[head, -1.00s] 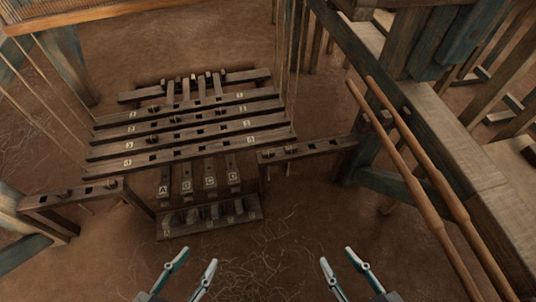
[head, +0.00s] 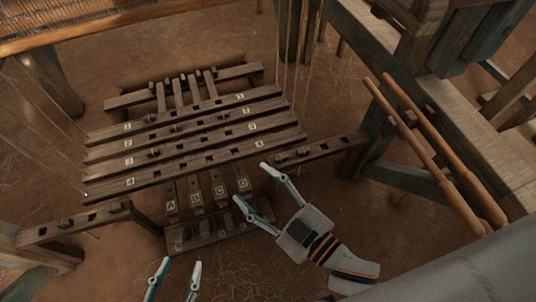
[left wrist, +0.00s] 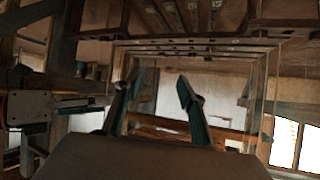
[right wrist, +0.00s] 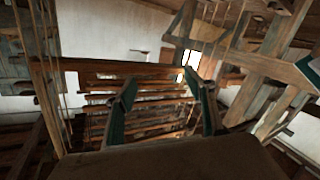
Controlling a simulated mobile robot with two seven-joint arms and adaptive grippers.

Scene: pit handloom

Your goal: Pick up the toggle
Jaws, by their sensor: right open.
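Small dark pegs that could be the toggle sit on the right side rail (head: 325,147) and on the left side rail (head: 85,220); one peg (head: 302,151) is on the right rail and another (head: 67,223) on the left. I cannot tell which is the toggle. My right gripper (head: 251,182) is open and empty, between the lettered bars and the right rail in the head view; its fingers also show apart in the right wrist view (right wrist: 163,84). My left gripper (head: 181,263) is open and empty at the bottom, below the front trough.
Several numbered wooden bars (head: 190,140) span the middle, with lettered bars (head: 196,192) below them. A dark trough (head: 225,228) lies in front. Cords hang at both sides. Two orange-brown rods (head: 430,150) lean by the thick beam at right. Bare floor lies in front.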

